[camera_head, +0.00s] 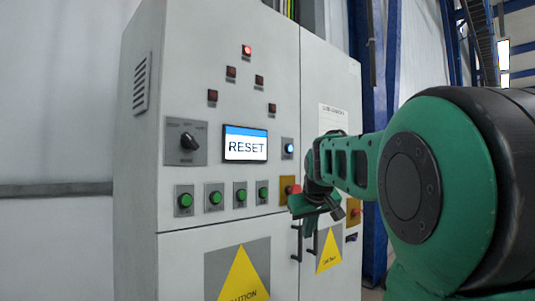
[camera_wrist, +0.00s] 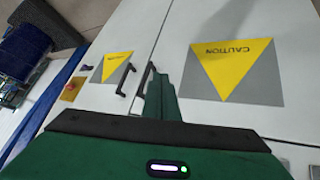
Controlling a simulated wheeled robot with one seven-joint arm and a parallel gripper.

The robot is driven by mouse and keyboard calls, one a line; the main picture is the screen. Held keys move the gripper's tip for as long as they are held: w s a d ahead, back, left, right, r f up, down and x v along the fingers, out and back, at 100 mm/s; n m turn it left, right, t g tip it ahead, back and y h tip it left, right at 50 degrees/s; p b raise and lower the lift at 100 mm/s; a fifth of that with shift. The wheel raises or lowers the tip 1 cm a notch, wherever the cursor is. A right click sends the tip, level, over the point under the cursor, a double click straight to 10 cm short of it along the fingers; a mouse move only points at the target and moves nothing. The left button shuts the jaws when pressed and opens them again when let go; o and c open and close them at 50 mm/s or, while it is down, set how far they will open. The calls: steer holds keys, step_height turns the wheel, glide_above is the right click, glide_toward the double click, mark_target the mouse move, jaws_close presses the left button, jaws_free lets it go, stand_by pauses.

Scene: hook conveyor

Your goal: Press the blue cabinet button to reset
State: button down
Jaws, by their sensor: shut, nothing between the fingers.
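The blue button (camera_head: 288,148) glows on a small grey plate on the cabinet front, right of the screen (camera_head: 245,145) that reads RESET. The grey cabinet (camera_head: 215,100) stands upright in front of me. My gripper (camera_head: 307,226) is shut and empty, in front of the cabinet, below and slightly right of the blue button and apart from it. In the wrist view my gripper's green fingers (camera_wrist: 160,92) are together, over the door handles. The blue button does not show in the wrist view.
A red button on a yellow plate (camera_head: 285,183) sits below the blue button, close to my gripper. Several green buttons (camera_head: 215,198), a rotary knob (camera_head: 188,142) and a lit red lamp (camera_head: 247,50) are on the panel. Door handles (camera_wrist: 125,78) project below.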

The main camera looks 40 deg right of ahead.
mark_target(290, 148)
steer(key=w+d+r+t+h, duration=0.1)
steer(key=d+r, duration=0.3)
steer(key=r, duration=0.4)
steer(key=w+d+r+n+t+h, duration=0.1)
steer(key=w+d+r+t, duration=0.1)
steer(key=r, duration=0.6)
steer(key=w+d+r+n+t+h, duration=0.1)
steer(key=w+d+r, duration=0.3)
steer(key=r, duration=0.5)
steer(key=shift+d+t+h, duration=0.3)
steer(key=shift+d+h, duration=0.3)
steer(key=shift+d, duration=0.45)
steer(key=shift+w, duration=0.1)
steer(key=w, duration=0.8)
steer(key=shift+w+a, duration=0.35)
steer(key=shift+a, duration=0.05)
steer(key=shift+w+r, duration=0.1)
steer(key=shift+w, duration=0.6)
steer(key=shift+s, duration=0.85)
steer(key=shift+s, duration=0.1)
